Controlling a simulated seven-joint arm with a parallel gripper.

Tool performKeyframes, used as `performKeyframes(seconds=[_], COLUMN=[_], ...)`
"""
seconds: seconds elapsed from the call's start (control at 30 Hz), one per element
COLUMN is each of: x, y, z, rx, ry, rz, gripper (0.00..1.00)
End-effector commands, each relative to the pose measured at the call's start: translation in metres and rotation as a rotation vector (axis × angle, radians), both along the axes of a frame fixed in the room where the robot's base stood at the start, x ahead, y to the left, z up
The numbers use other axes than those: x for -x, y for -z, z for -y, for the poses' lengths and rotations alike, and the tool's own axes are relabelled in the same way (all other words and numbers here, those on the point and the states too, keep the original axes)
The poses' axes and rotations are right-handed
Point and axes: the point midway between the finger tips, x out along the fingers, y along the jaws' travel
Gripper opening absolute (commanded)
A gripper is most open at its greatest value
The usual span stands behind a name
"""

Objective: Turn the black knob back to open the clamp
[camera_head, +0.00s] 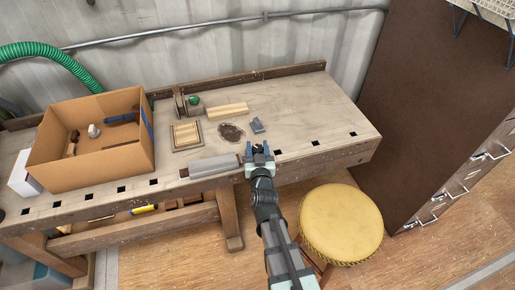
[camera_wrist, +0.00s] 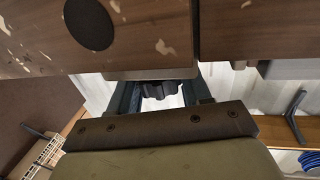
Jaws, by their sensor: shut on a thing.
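A dark ridged knob (camera_wrist: 168,89) shows between my two fingers in the wrist view, just beyond a grey metal edge (camera_wrist: 150,74). My gripper (camera_wrist: 160,92) is shut on the knob, with one dark finger on each side. In the head view my gripper (camera_head: 258,150) is at the front edge of the workbench and hides the knob. A grey bar-shaped piece (camera_head: 213,166) lies along the bench edge just left of it. I cannot tell how much of the clamp this is, or whether its jaws are open.
The workbench (camera_head: 320,112) holds an open cardboard box (camera_head: 95,168), a wooden block (camera_head: 228,110), a slatted piece (camera_head: 186,135), a dark stain and a small blue-grey part (camera_head: 257,125). A yellow stool (camera_head: 340,222) stands close right of my arm. A brown cabinet (camera_head: 425,95) is farther right.

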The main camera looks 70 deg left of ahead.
Motion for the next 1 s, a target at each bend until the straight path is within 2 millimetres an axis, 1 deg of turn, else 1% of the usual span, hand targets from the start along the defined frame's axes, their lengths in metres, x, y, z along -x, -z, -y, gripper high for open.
performKeyframes(seconds=[0.33,0.37,0.57,0.83,1.0], x=[0.001,0.001,0.0,0.0,0.002], y=[0.001,0.001,0.001,0.001,0.001], z=[0.0,0.0,0.001,0.001,0.011], rx=[0.004,0.005,0.005,0.004,0.005], ry=[-0.005,-0.005,-0.004,-0.003,-0.003], rz=[0.0,0.0,0.0,0.0,0.0], gripper=[0.17,0.5,0.69,0.69,0.69])
